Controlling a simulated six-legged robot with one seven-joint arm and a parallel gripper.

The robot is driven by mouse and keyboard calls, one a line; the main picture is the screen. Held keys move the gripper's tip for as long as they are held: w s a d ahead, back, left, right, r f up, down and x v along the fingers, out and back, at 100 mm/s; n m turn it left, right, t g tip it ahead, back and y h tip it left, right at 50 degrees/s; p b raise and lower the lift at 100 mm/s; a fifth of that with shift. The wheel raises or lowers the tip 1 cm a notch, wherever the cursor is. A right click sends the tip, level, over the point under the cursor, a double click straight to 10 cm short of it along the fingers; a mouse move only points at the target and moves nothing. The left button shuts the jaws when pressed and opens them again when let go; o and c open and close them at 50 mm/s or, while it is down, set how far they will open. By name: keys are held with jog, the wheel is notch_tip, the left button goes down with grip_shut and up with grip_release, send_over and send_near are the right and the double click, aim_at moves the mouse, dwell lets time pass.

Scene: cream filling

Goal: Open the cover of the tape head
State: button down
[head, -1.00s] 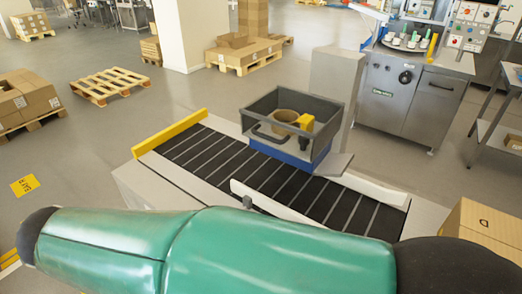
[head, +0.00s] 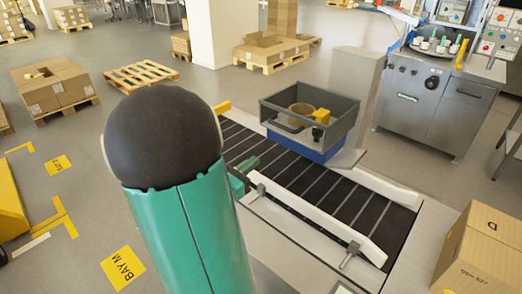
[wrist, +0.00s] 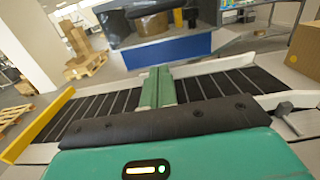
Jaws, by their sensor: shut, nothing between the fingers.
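The tape head is a dark grey box-like housing (head: 338,125) on a blue base (head: 295,145), held over the conveyor by a grey column. A tan tape roll (head: 298,116) and a yellow part (head: 321,115) show inside it. I cannot tell the cover apart from the housing walls. In the wrist view the blue base (wrist: 190,47) is at the top, and the housing is cut off by the picture's edge. My gripper (wrist: 158,72) is shut and empty, its green fingers pointing toward the base. In the head view my gripper (head: 252,162) is over the conveyor, left of and below the tape head, apart from it.
The black conveyor (head: 285,185) runs beneath, with white guide rails (head: 315,220) along it. A cardboard box (head: 480,255) stands at the lower right. A steel cabinet (head: 425,105) is behind on the right. Open floor and pallets lie to the left.

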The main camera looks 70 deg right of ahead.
jog(key=s+d+r, duration=0.4)
jog(key=d, duration=0.5)
jog(key=shift+d+r, duration=0.15)
jog(key=shift+r, duration=0.1)
